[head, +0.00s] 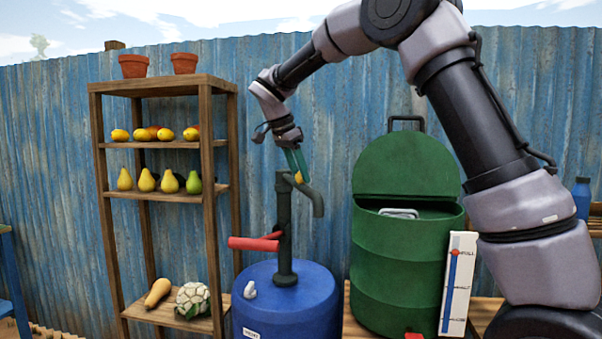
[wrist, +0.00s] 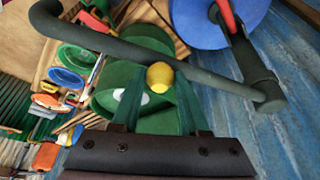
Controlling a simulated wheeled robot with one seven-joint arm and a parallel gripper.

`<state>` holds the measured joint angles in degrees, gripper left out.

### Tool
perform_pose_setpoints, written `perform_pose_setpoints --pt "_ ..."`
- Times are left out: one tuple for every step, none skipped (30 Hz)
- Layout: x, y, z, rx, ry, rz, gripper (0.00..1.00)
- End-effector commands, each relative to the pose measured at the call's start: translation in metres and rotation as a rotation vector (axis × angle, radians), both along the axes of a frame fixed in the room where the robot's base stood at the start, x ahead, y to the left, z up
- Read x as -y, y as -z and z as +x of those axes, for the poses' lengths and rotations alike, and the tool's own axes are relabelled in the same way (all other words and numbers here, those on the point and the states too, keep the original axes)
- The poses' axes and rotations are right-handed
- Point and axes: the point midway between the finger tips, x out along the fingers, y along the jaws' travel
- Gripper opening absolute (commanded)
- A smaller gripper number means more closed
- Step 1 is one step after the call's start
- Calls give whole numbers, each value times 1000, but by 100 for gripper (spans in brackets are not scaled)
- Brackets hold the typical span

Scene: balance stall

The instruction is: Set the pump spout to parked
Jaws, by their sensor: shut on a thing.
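The dark grey hand pump (head: 285,235) stands upright on a blue drum. Its spout (head: 312,196) leaves the top of the post and points right, bending down at its end. A yellow knob (head: 298,178) sits on the spout. In the wrist view the spout (wrist: 110,47) crosses beyond the fingertips, with the yellow knob (wrist: 159,76) between them. My gripper (head: 297,173) has green fingers and comes down from above. It is shut on the yellow knob, also in the wrist view (wrist: 160,88). No parked mark is readable.
The blue drum (head: 310,300) carries a small white piece and a label. A red pump handle (head: 253,243) juts left. A green drum (head: 395,265) with a raised lid stands close right, beside a white gauge board (head: 458,285). Wooden shelves (head: 165,85) with produce stand left.

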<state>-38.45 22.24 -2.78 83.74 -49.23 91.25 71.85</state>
Motion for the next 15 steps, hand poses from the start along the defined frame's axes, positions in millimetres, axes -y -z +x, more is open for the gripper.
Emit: perform_pose_setpoints --pt "-4 -1 -1 2 -6 6 0" --pt "-4 -1 -1 2 -7 6 0" --pt "-4 -1 -1 2 -7 6 0" --pt "-4 -1 -1 2 -7 6 55" --pt "-4 -1 -1 2 -7 6 67" --pt "-4 -1 -1 1 -8 6 73" --pt "-4 -1 -1 1 -7 5 73" --pt "-4 -1 -1 1 -7 4 73" --pt "-3 -1 -1 1 -7 4 73" --pt "-3 -1 -1 1 -7 4 73" --pt "-3 -1 -1 1 -7 4 73" --pt "-3 -1 -1 1 -6 4 73" --pt "-3 0 -1 0 -5 4 73" --pt "-3 -1 -1 0 -5 4 73" --pt "-3 -1 -1 1 -5 3 73"
